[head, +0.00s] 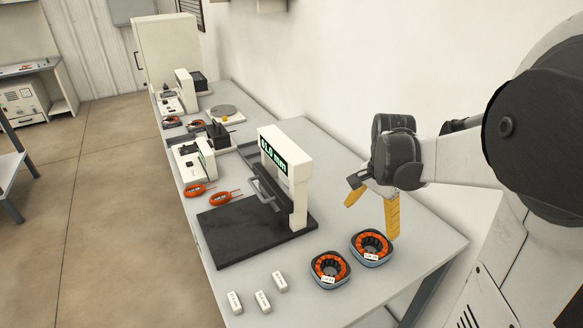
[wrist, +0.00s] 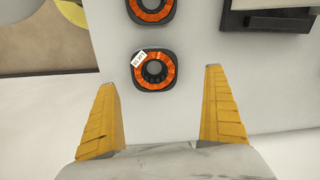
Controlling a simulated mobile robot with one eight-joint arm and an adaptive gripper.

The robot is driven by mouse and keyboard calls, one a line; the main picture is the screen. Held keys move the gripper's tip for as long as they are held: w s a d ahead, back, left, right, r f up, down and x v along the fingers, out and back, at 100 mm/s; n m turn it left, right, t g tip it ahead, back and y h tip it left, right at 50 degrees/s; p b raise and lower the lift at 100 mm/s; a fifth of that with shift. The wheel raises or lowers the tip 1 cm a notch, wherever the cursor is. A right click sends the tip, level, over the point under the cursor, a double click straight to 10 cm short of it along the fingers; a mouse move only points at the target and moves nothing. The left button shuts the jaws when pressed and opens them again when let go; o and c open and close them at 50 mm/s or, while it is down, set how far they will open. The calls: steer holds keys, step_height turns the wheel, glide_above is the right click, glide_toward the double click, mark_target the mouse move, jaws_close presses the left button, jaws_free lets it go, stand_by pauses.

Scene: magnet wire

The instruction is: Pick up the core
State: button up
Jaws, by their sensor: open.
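Two ring-shaped cores with orange windings, dark square-cornered housings and white labels sit on the grey table near its front right edge. The right core (head: 371,247) is nearest my gripper; the left core (head: 330,269) is beside it. My gripper (head: 370,221) is open and empty, its yellow fingers above and just behind the right core. In the wrist view, one labelled core (wrist: 154,70) lies ahead of the gap between the open fingertips (wrist: 158,78), touching neither finger. The second core (wrist: 151,8) is cut off at the top edge.
A white gauge with a green display (head: 280,158) stands on a black base (head: 240,235) left of the cores. Several small white labelled blocks (head: 262,301) lie at the table's front. Orange coils (head: 221,198) and other instruments stand farther back. A wall runs behind the table.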

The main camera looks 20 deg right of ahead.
steer(key=d+m, duration=0.2)
steer(key=d, duration=0.1)
steer(key=b, duration=0.1)
glide_above(372, 244)
steer(key=s, duration=0.1)
steer(key=shift+g, duration=0.3)
steer(key=f, duration=0.6)
steer(key=shift+s+a, duration=0.2)
steer(key=shift+a, duration=0.2)
steer(key=f+b, duration=0.1)
steer(key=f, duration=0.1)
steer(key=f+b, duration=0.1)
steer(key=f, duration=0.1)
steer(key=f+b, duration=0.1)
steer(key=f, duration=0.1)
steer(key=shift+w+a, duration=0.1)
steer(key=shift+a, duration=0.2)
steer(key=shift+r, duration=0.15)
steer(key=c, duration=1.2)
